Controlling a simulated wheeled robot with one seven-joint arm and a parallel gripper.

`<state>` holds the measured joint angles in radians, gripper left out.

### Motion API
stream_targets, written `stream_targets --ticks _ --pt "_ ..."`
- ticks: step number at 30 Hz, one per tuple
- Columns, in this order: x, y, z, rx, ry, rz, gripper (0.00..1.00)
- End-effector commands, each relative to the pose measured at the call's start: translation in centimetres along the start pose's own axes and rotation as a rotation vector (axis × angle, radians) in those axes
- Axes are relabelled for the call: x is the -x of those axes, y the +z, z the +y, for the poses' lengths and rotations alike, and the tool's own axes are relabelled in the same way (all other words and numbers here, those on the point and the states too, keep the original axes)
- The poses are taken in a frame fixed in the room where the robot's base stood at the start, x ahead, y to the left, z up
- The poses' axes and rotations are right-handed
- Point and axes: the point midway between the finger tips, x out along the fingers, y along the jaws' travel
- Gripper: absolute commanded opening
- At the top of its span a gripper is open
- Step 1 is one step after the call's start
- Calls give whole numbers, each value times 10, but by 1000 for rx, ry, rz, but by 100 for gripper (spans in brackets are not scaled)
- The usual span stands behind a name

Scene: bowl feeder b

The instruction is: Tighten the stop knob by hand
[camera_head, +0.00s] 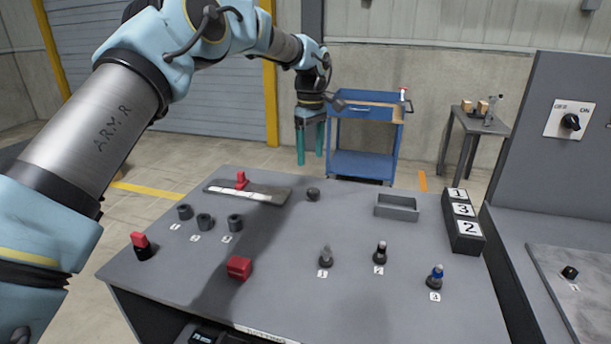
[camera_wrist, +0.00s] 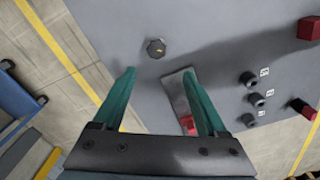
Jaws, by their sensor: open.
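A small dark knob (camera_head: 313,194) stands alone near the back middle of the grey table; I take it as the stop knob, though no label shows on it. It also shows in the wrist view as a dark, faceted round knob (camera_wrist: 156,48). My gripper (camera_head: 310,161) points down above the table's back edge, with its teal fingers apart and empty. In the wrist view my gripper (camera_wrist: 160,74) has the knob ahead of and roughly between its fingertips, not touching. A metal plate (camera_head: 265,193) with a red handle (camera_head: 241,180) lies left of the knob.
Several dark sockets (camera_head: 204,222), a red block (camera_head: 239,268) and upright pegs (camera_head: 326,257) stand nearer the front. A grey tray (camera_head: 397,207) and numbered boxes (camera_head: 463,222) are on the right. A blue cart (camera_head: 362,135) stands behind. The table around the knob is clear.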

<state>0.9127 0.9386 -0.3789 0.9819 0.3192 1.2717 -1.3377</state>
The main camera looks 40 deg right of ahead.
Motion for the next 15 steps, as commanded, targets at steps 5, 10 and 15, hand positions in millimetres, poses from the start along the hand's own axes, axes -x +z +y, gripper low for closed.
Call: stream_targets --ticks 5,10,15 --pt "-6 7 7 16 -3 -2 75" --pt "-30 7 6 14 -4 -4 75" --pt "-62 6 6 14 -4 -5 75"
